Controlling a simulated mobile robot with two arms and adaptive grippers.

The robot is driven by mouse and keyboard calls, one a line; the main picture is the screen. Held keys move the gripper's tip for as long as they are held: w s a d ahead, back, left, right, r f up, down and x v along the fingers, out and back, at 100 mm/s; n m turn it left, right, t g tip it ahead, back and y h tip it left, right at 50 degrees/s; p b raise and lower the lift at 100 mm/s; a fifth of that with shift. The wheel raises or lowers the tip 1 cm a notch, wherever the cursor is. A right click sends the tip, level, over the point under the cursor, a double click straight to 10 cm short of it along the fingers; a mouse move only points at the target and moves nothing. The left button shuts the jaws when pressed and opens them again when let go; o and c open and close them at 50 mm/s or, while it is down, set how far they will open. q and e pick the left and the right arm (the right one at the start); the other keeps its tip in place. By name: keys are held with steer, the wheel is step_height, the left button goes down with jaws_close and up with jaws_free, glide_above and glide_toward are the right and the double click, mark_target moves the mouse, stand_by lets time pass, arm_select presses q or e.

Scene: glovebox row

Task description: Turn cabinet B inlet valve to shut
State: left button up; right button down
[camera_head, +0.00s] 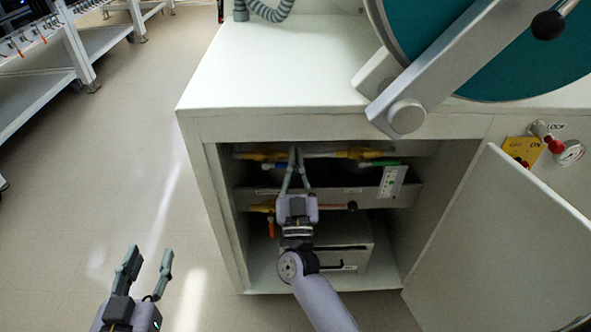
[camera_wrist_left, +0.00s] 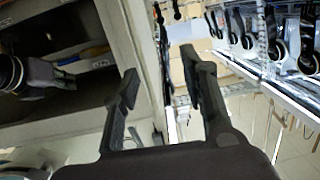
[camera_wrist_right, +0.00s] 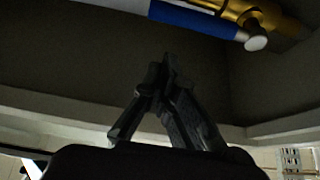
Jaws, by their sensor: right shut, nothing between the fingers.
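The open cabinet (camera_head: 190,150) holds a pipe run with brass valves near its top. A blue valve handle (camera_head: 280,165) lies along the pipe at the left; in the right wrist view the blue handle (camera_wrist_right: 190,14) sits beside a brass fitting (camera_wrist_right: 240,10). A green handle (camera_head: 378,163) is at the right. I cannot tell from any label which is the inlet valve. My right gripper (camera_head: 296,152) is inside the cabinet, shut and empty, its tips by the blue handle and apart from it in the right wrist view. My left gripper (camera_head: 150,252) is open and empty outside.
The cabinet door (camera_head: 500,240) stands open at the right. A white tag plate (camera_head: 391,182) hangs at the right.

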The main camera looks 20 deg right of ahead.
arm_select(q)
step_height(320, 180, up, 6)
steer(key=d+t+h+b, duration=0.1)
steer(key=t, duration=0.2)
steer(key=shift+r+t, duration=0.25)
steer(key=shift+t, duration=0.15)
arm_select(e)
steer(key=shift+w+d+f, duration=0.1)
steer(key=shift+w+f, duration=0.05)
steer(key=shift+f, duration=0.5)
steer(key=shift+w+f, duration=0.1)
steer(key=shift+f, duration=0.5)
arm_select(q)
steer(key=shift+w, duration=0.1)
